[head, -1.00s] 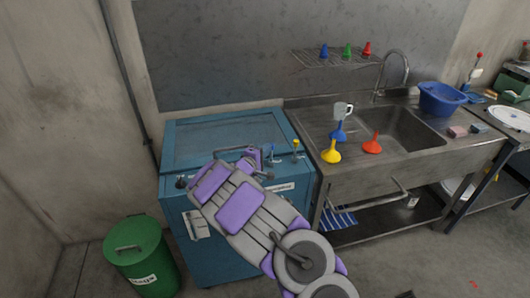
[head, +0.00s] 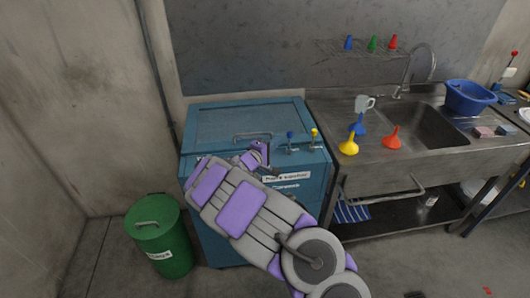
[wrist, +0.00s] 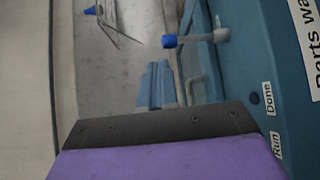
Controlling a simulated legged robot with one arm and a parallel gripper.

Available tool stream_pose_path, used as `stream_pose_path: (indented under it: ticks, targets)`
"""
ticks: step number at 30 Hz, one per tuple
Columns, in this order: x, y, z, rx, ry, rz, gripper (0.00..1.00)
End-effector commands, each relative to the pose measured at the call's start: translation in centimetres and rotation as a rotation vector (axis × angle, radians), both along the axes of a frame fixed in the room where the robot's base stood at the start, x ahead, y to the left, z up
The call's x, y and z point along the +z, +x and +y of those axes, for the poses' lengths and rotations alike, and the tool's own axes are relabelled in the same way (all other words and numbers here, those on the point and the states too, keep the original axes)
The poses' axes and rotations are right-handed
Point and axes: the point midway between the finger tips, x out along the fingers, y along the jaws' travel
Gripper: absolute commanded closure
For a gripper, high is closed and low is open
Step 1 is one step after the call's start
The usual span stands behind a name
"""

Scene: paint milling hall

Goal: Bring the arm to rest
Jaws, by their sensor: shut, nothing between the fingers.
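My arm, grey with purple panels, reaches from the bottom of the head view up to the front of the blue parts washer (head: 222,121). My gripper (head: 258,153) is at its far end, small and partly hidden by the arm, near the washer's front top edge. It is shut and holds nothing. In the wrist view the washer's blue panel (wrist: 249,62) fills the right side, with "Done" and "Run" labels and a blue-tipped lever (wrist: 170,41) close by. I cannot tell whether the gripper touches the washer.
A green bin (head: 160,240) stands left of the washer. On the right is a steel sink (head: 424,128) with yellow (head: 348,145), blue (head: 357,124) and red (head: 392,137) funnels, a mug (head: 364,103) and a blue basin (head: 468,98). A rack (head: 352,50) hangs above.

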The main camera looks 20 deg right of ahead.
Motion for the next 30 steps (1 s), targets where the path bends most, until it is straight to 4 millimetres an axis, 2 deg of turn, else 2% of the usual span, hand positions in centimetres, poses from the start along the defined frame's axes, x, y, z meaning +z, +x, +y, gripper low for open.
stream_pose_path:
  ticks: [3,9,18,20,23,26,30]
  targets:
    - [0.6,-1.2,2.3,0.004,-0.003,0.004,1.00]
    - [0.9,-2.9,4.9,0.003,0.000,0.002,1.00]
    - [1.0,-3.7,5.7,-0.003,0.002,0.002,1.00]
    - [1.5,-4.0,5.4,-0.015,0.001,-0.001,1.00]
    - [3.5,-5.2,3.9,-0.072,0.002,-0.017,1.00]
    - [6.6,-7.9,1.5,-0.176,0.015,-0.038,1.00]
    - [11.0,-13.5,-2.1,-0.359,0.068,-0.063,1.00]
